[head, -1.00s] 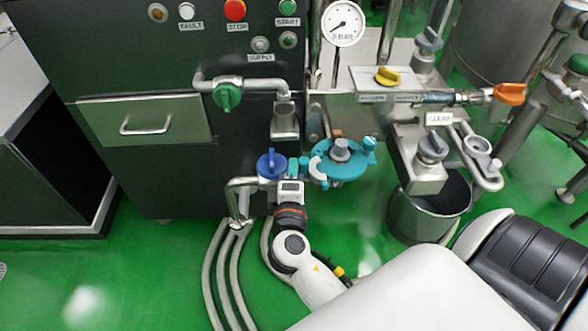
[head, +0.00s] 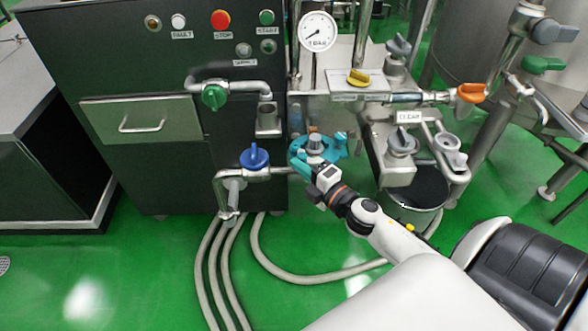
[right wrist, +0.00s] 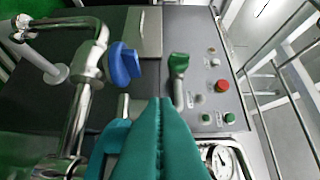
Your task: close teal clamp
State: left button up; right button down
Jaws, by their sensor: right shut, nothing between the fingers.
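The teal clamp (head: 334,153) sits around a grey metal fitting (head: 315,144) on the pipework, just right of the dark cabinet. A raised teal lug shows at its right side. Whether the clamp is fully closed cannot be told. My right gripper (head: 296,160) is at the clamp's front left side, its teal fingers overlapping the clamp in the head view. In the right wrist view its fingers (right wrist: 160,135) lie together with nothing between them. A lighter teal part, likely the clamp (right wrist: 110,143), shows left of and partly behind the fingers. My left gripper is not in view.
A blue valve handle (head: 254,157) on a steel pipe stands close left of the gripper. A green valve handle (head: 214,96) is above it. Hoses (head: 300,277) run on the open green floor below.

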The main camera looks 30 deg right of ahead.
aim_at(322, 160)
jog(key=d+n+y, duration=0.1)
jog(key=y, duration=0.1)
jog(key=d+n+g+y, duration=0.1)
jog(key=y, duration=0.1)
jog(key=s+d+n+g+y, duration=0.1)
jog(key=n, duration=0.1)
jog(key=shift+d+f+y+b, duration=0.1)
jog(key=shift+d+y+b, duration=0.25)
jog(key=shift+y+b, duration=0.05)
jog(key=shift+d, duration=0.5)
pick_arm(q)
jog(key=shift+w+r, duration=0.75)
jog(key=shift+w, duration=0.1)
pick_arm(e)
jog(key=shift+d, duration=0.55)
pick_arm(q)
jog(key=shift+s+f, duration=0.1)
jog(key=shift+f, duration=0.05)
pick_arm(e)
jog(key=shift+w+d, duration=0.1)
jog(key=shift+d, duration=0.05)
